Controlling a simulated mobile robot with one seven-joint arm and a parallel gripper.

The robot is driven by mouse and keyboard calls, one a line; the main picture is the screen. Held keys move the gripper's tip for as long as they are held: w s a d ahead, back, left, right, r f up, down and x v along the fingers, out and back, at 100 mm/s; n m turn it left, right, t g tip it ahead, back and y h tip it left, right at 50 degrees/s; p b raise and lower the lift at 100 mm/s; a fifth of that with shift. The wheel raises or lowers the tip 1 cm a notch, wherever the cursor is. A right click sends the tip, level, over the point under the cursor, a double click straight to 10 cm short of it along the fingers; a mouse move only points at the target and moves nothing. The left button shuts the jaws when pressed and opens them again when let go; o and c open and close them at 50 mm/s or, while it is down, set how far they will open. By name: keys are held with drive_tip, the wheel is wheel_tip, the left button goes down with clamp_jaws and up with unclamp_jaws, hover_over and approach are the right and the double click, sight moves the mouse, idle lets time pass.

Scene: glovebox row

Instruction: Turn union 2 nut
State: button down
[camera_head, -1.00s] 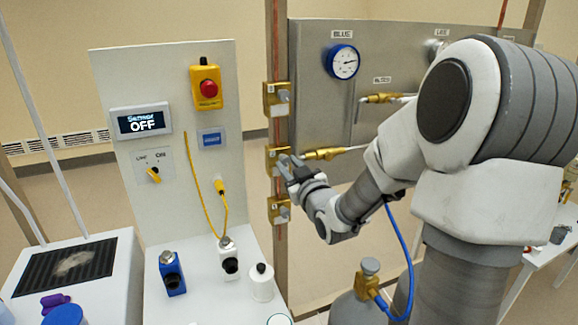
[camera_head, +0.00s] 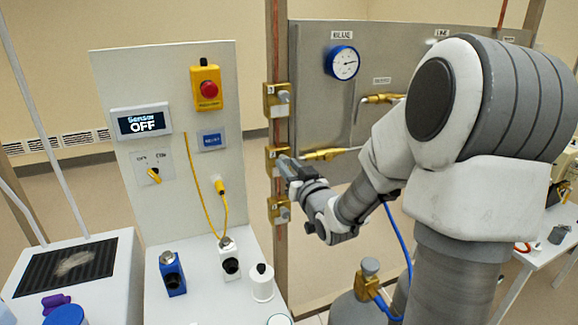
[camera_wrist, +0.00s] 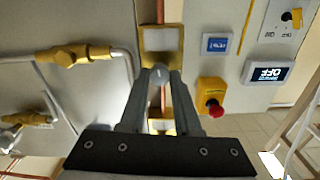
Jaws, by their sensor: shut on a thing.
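Three brass union blocks sit one above another on the copper pipe in the head view: a top one (camera_head: 276,98), a middle one (camera_head: 272,157) and a lower one (camera_head: 273,211). My gripper (camera_head: 284,166) is at the middle block, taken as union 2. In the wrist view, which is upside down, my gripper (camera_wrist: 161,73) has its two fingers close around a small grey nut (camera_wrist: 158,76). The fingers hide most of the nut. A brass block (camera_wrist: 162,38) with a pale face shows just beyond the fingertips.
A brass fitting (camera_head: 322,155) on a thin tube sticks out close to the right of my gripper. The steel panel (camera_head: 310,60) carries a blue gauge (camera_head: 342,62). Left stands a white board (camera_head: 110,80) with a red stop button (camera_head: 209,89) and a display reading OFF (camera_head: 142,121).

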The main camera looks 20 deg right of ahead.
drive_tip(key=shift+m, duration=0.7)
drive_tip(key=c, duration=0.6)
unclamp_jaws()
drive_tip(key=shift+s, duration=0.1)
